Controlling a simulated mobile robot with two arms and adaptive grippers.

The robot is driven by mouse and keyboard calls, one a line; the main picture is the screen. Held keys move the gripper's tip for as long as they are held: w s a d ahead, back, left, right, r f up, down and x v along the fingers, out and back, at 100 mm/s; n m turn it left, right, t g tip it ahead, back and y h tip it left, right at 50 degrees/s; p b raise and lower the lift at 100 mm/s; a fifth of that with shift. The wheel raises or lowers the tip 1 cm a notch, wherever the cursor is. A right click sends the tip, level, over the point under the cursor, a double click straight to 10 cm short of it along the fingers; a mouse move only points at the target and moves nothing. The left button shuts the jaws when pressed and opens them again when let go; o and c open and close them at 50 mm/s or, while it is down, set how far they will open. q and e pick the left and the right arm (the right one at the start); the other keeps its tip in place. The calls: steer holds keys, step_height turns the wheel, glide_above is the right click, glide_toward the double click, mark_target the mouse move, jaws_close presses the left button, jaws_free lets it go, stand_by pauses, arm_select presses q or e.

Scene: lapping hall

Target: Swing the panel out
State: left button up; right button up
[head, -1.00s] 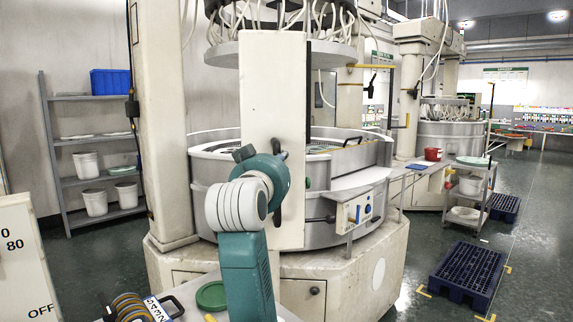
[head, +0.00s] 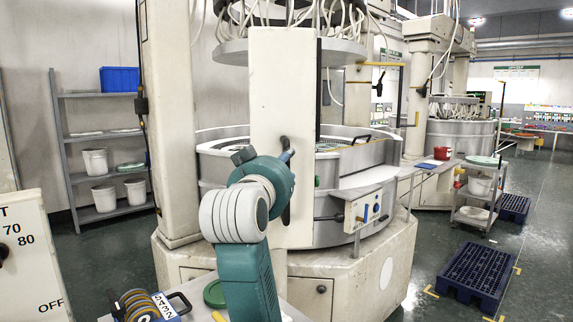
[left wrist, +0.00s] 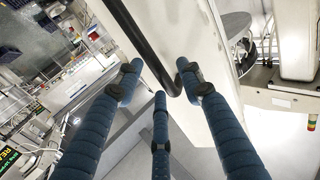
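The panel (head: 265,85) is a tall, narrow off-white board standing upright in front of the round lapping machine. A black bar handle (head: 286,212) is on its face, partly hidden by my left gripper (head: 285,150). In the left wrist view the panel (left wrist: 185,30) fills the upper middle, and the handle (left wrist: 142,38) runs down to a bend among the fingertips. My left gripper (left wrist: 158,75) has its blue fingers spread around the lower end of the handle, not closed on it; whether they touch it I cannot tell. My right gripper is not in view.
The lapping machine (head: 350,220) stands behind the panel, with a small control box (head: 368,208) on its side. A dial board (head: 30,260) is at the left front. A grey shelf (head: 68,150) stands at the back left. A blue pallet (head: 475,270) lies on the right floor.

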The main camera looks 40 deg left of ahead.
arm_select(q)
steer(key=v, duration=0.4)
steer(key=shift+r, duration=0.1)
stand_by(0.3)
